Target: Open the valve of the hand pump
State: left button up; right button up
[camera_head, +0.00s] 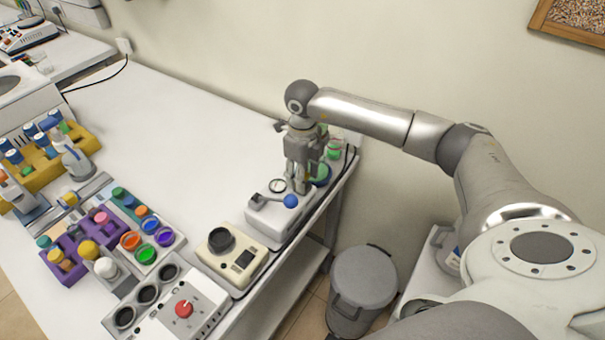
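The hand pump (268,222) looks like a white box near the right edge of the white table. It has a round gauge (278,185), a dark lever-like part (257,198) and a blue ball knob (290,201). My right gripper (300,188) points down over the back right part of the pump, close behind the blue knob. Whether it touches the pump cannot be made out. Its fingers are small and overlap in this view, so their opening is unclear. I cannot pick out the valve; the gripper hides part of the pump. My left gripper is not in view.
Green-topped containers (334,150) stand just behind my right gripper. A beige device (232,258) with a black round top sits in front of the pump. Colourful racks fill the table's left side. A grey bin (363,285) stands below, right of the table. The table's back middle is clear.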

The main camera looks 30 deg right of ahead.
jog(key=n+b, duration=0.3)
jog(key=shift+f+n+b, duration=0.2)
jog(key=shift+n+b, duration=0.1)
jog(key=n+b, duration=0.4)
jog(key=n, duration=0.1)
jog(key=n+b, duration=0.2)
jog(key=n, duration=0.2)
jog(key=shift+r+n+b, duration=0.1)
jog(key=shift+n+b, duration=0.2)
jog(key=shift+n, duration=0.1)
jog(key=shift+r+n+b, duration=0.15)
jog(key=shift+n+b, duration=0.75)
jog(key=shift+n, duration=1.3)
jog(key=o, duration=1)
jog(key=shift+r, duration=0.1)
notch_tip(320, 180, up, 12)
